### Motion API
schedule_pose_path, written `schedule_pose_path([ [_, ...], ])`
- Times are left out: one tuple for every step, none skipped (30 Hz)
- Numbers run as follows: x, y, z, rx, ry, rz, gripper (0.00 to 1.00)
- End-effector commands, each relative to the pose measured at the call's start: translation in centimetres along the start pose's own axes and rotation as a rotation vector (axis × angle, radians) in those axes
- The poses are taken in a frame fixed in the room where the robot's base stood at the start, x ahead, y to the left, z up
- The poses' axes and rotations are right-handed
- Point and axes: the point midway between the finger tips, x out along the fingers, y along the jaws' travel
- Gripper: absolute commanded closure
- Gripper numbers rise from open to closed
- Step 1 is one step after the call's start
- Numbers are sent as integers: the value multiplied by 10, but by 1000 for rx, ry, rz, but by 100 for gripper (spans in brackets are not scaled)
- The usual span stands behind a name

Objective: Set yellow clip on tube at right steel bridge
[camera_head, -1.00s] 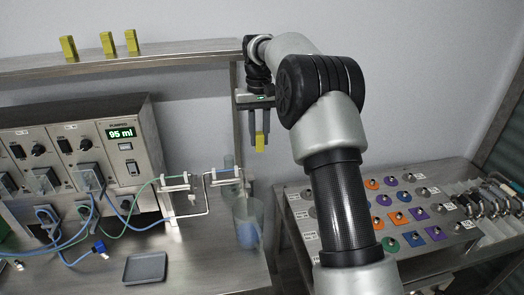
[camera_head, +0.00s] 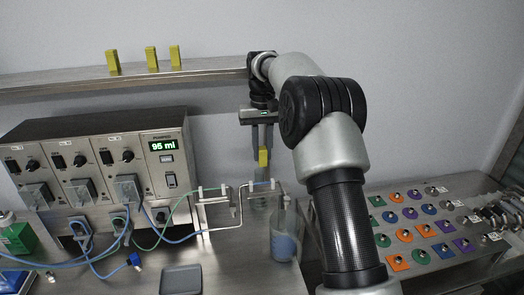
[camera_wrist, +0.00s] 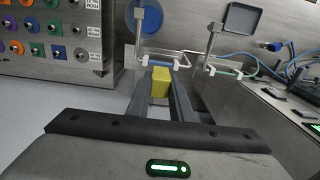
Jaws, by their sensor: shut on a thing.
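My gripper (camera_head: 263,148) is shut on a yellow clip (camera_head: 264,157) and holds it in the air above the right steel bridge (camera_head: 264,185). The clip also shows between the fingers in the wrist view (camera_wrist: 160,84). The right bridge, with white end blocks and a blue tube across it, also shows in the wrist view (camera_wrist: 161,58). The left steel bridge (camera_head: 213,193) carries a green tube. The clip is apart from the bridge and tube in the head view.
Three more yellow clips (camera_head: 152,57) stand on the steel shelf (camera_head: 210,76). A beaker of blue liquid (camera_head: 284,235) stands below the right bridge. A pump unit (camera_head: 100,160) is at left, a grey tray (camera_head: 181,280) in front, a panel of coloured knobs (camera_head: 410,225) at right.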

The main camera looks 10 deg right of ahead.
Motion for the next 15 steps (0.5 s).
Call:
schedule_pose_path([
  [0,0,0,0,0,0,98],
  [0,0,0,0,0,0,98],
  [0,0,0,0,0,0,98],
  [1,0,0,0,0,0,98],
  [1,0,0,0,0,0,98],
  [2,0,0,0,0,0,98],
  [4,0,0,0,0,0,98],
  [5,0,0,0,0,0,98],
  [7,0,0,0,0,0,98],
  [8,0,0,0,0,0,98],
  [10,0,0,0,-1,0,98],
  [14,0,0,0,-2,0,98],
  [16,0,0,0,-2,0,98],
  [18,0,0,0,-2,0,98],
  [22,0,0,0,-1,0,98],
])
